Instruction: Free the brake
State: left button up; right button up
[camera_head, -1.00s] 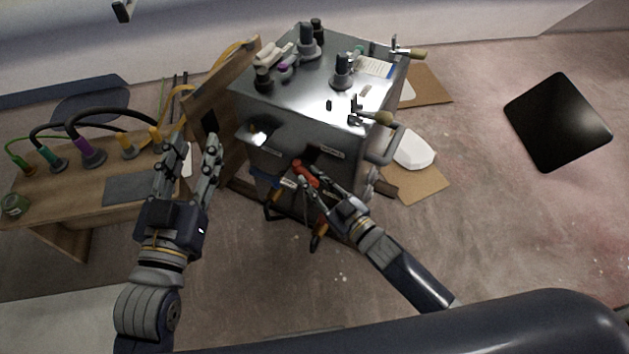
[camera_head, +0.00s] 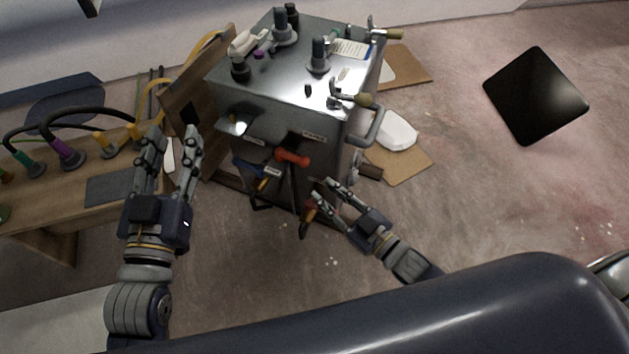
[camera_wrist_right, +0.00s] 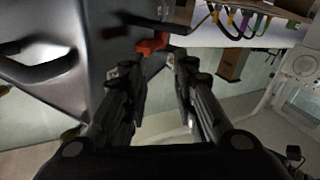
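In the right wrist view the red handle (camera_wrist_right: 152,43) is ahead, just beyond the fingers. My right gripper (camera_head: 323,190) is open and empty, below and to the right of the handle, apart from it; its spread fingers also show in the wrist view (camera_wrist_right: 160,75). My left gripper (camera_head: 175,140) is open and empty, left of the cart, in front of a wooden panel.
Tools with orange handles (camera_head: 307,220) hang low at the cart's front. A bench (camera_head: 60,195) with coloured cable plugs stands at left. A grey pull handle (camera_head: 374,128) juts from the cart's right.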

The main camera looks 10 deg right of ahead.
jog(key=shift+v, duration=0.85)
jog(key=shift+w, duration=0.1)
